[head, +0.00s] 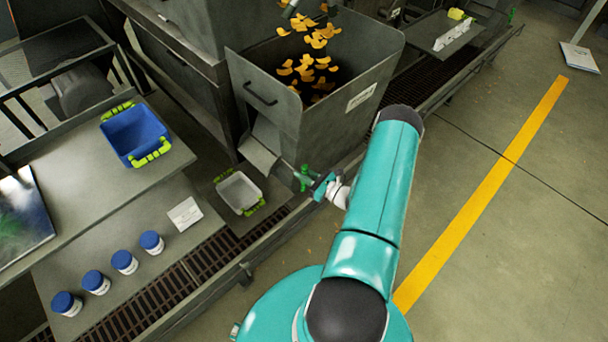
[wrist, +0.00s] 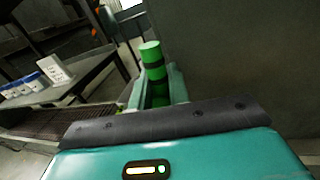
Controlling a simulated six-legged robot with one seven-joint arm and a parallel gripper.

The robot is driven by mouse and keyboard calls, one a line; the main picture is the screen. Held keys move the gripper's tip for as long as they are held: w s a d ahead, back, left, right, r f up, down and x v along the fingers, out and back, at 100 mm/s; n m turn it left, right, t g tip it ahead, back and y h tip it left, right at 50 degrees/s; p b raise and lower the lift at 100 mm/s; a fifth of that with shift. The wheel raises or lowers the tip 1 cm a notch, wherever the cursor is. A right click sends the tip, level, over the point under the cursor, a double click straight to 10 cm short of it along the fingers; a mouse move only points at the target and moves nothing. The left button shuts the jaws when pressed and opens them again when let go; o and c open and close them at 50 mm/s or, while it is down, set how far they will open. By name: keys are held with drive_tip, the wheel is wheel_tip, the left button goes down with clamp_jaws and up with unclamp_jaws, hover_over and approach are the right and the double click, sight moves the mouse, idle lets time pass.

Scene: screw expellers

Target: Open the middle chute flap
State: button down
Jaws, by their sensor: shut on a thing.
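The middle chute (head: 262,147) is a grey metal spout low on the front of a grey hopper (head: 330,125). A green handle (head: 304,178) on a thin lever stands beside the chute, to its right. My gripper (head: 318,184) is at this handle. In the wrist view the upright green handle (wrist: 151,55) with dark bands stands between the teal fingers of my gripper (wrist: 156,92), which is shut on it. The handle's lower part is hidden by my wrist. I cannot tell how far the flap stands open.
A white crate (head: 239,191) with green handles stands below the chute. A blue crate (head: 134,134) and several blue-lidded jars (head: 124,261) stand on grey tables at the left. Orange pieces (head: 310,65) lie in the hopper.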

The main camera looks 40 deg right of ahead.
drive_tip(key=m, duration=0.4)
drive_tip(key=shift+d+f+t, duration=0.1)
drive_tip(key=shift+d+t, duration=0.3)
drive_tip(key=c, duration=1.4)
unclamp_jaws()
drive_tip(key=v, duration=1.3)
drive_tip(key=shift+s, duration=0.4)
